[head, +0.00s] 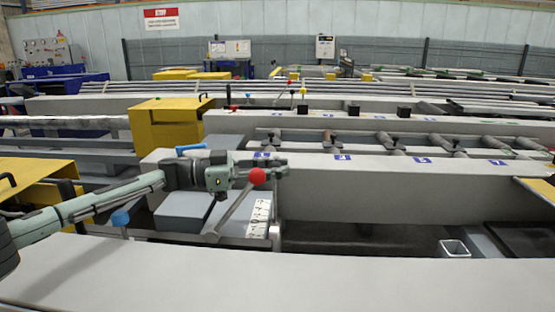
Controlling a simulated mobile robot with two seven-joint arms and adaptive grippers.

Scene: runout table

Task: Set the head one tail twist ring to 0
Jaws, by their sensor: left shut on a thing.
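My left gripper (276,167) reaches in from the left, over the near end of the long grey beam (355,190), beside the blue label (262,155) at its left end. Its jaws are shut on a small part, apparently the head one tail twist ring, which the fingers hide. Any marking on the ring cannot be read. A red ball knob (257,176) on a slanted grey lever (233,206) shows just in front of and below the fingers. I cannot tell whether they touch. My right gripper is not in view.
A white marked plate (259,219) stands right of the lever. Several dark-topped rollers (392,144) lie behind the beam. A small open box (454,249) sits at lower right. A bare grey beam (300,279) crosses the foreground.

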